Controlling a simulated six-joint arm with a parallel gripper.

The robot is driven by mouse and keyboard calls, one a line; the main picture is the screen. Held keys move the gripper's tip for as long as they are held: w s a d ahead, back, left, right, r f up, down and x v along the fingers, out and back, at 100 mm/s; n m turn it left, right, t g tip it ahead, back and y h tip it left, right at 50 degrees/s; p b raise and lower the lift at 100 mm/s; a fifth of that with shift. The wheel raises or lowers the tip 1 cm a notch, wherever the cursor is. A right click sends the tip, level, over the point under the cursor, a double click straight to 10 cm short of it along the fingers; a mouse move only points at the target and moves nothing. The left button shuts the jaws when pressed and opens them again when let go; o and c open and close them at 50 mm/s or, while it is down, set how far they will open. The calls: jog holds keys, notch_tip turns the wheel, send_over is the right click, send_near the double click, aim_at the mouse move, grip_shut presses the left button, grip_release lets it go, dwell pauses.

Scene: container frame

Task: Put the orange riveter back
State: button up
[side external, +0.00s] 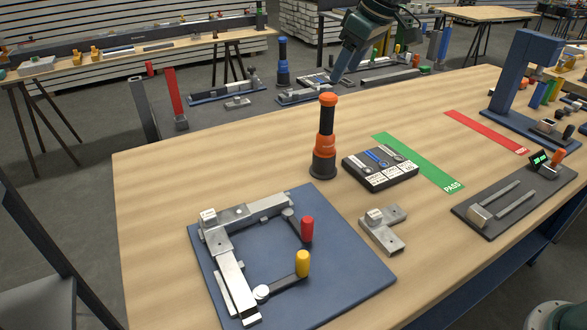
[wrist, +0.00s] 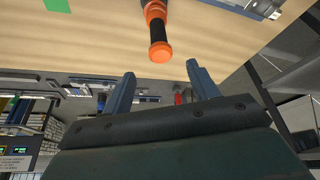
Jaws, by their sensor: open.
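The orange riveter (side external: 325,142) stands upright on the wooden table, with an orange cap, a black grip and a dark base. In the wrist view the riveter (wrist: 157,30) points its orange end toward the gap between the fingers, just beyond the tips. My gripper (wrist: 160,72) is open and empty, its two blue fingers apart. In the side view my gripper (side external: 338,78) is beyond and above the riveter, near the table's far edge, not touching it. The riveter's base is cut off in the wrist view.
A black box with labelled tools (side external: 380,168) stands right of the riveter, by a green PASS strip (side external: 425,165). A blue plate (side external: 330,275) with a metal frame and red and yellow handles lies in front. A metal bracket (side external: 383,230) lies nearby. The table's left side is clear.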

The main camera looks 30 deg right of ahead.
jog(key=s+d+r+m, duration=0.1)
jog(key=s+r, duration=0.1)
jog(key=s, duration=0.3)
jog(key=s+d+r+m, duration=0.1)
jog(key=s+d+r, duration=0.1)
jog(key=s, duration=0.4)
jog(key=s+d+f+m, duration=0.1)
jog(key=s+d+f, duration=0.1)
jog(key=s, duration=0.7)
jog(key=s+d+f+m+t+h, duration=0.1)
jog(key=s+d+f, duration=0.1)
jog(key=s, duration=0.6)
jog(key=s+d+f+m+h, duration=0.1)
jog(key=s+f, duration=0.3)
jog(key=s, duration=0.5)
jog(key=shift+s+d+f, duration=0.2)
jog(key=shift+s+d, duration=0.1)
jog(key=shift+d, duration=0.1)
